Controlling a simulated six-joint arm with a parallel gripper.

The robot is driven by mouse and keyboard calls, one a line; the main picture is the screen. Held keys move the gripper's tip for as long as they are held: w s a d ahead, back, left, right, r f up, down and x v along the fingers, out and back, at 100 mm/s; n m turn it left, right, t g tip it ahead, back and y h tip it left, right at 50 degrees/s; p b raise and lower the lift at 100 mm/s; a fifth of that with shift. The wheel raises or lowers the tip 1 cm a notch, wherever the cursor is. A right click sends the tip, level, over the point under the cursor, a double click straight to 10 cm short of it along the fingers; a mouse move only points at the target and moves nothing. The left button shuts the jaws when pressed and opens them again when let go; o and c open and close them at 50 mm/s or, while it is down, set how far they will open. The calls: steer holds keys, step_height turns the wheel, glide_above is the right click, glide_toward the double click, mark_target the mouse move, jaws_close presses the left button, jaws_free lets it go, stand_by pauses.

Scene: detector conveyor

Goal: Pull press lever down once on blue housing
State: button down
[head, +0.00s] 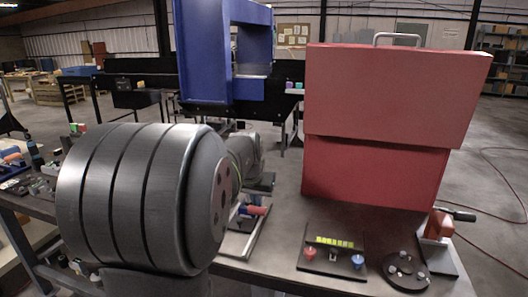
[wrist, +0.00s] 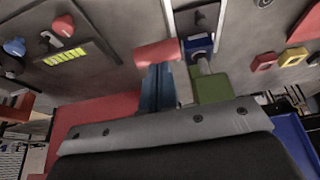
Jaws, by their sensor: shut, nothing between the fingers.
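The press lever's red handle (head: 257,210) sits beside the small blue housing (head: 242,209) on a pale base plate, partly hidden behind my arm in the head view. In the wrist view the red handle (wrist: 158,52) lies just beyond my fingertips, and the blue housing (wrist: 198,44) is to its right, with a silver rod near it. My gripper (wrist: 180,78) is shut and empty, just short of the handle in the picture. I cannot tell whether it touches the handle. In the head view my gripper (head: 263,183) is above the lever, mostly behind my wrist.
A large red box (head: 375,175) stands behind and right. A tall blue frame (head: 220,85) stands behind. Small parts (head: 40,165) crowd the left.

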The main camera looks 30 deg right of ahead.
steer(key=shift+s+a+f, duration=0.1)
steer(key=shift+f, duration=0.6)
stand_by(1.0)
steer(key=shift+r, duration=2.4)
steer(key=w+d+r, duration=0.2)
steer(key=r, duration=0.6)
steer(key=w+d+r, duration=0.2)
steer(key=r, duration=0.6)
steer(key=shift+w+d+r, duration=0.15)
steer(key=shift+r, duration=0.2)
steer(key=shift+f, duration=2.65)
